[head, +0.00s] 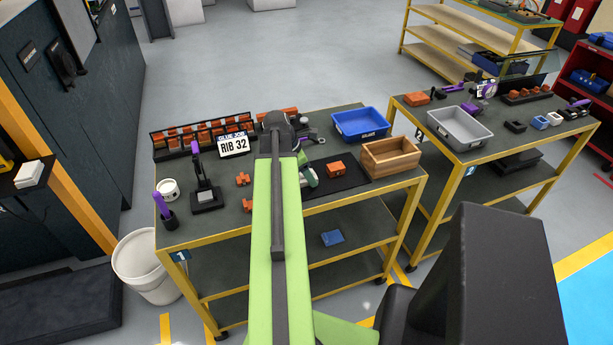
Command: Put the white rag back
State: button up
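A white, flat, folded-looking item (32,174), which may be the white rag, lies on the small dark stand at the left edge; whether it is one cloth or a stack I cannot tell. My green arm reaches forward over the near workbench (227,218), with its dark joint above the bench's back part. My gripper cannot be made out; the arm hides the area behind and below it. What my gripper holds, if anything, does not show.
The bench carries a blue tray (361,123), a wooden box (391,157), copper-coloured parts and a white tub (169,189). A blue folded item (332,237) lies on its lower shelf. A white bucket (150,267) stands at its left.

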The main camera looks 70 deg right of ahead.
jog(key=shift+o, duration=1)
jog(key=shift+r, duration=0.1)
jog(key=shift+r+p, duration=0.3)
jog(key=shift+p, duration=0.1)
jog(key=p+v, duration=1)
jog(key=v, duration=0.1)
jog(key=shift+r, duration=0.25)
jog(key=shift+w+a, duration=0.1)
jog(key=shift+a, duration=0.05)
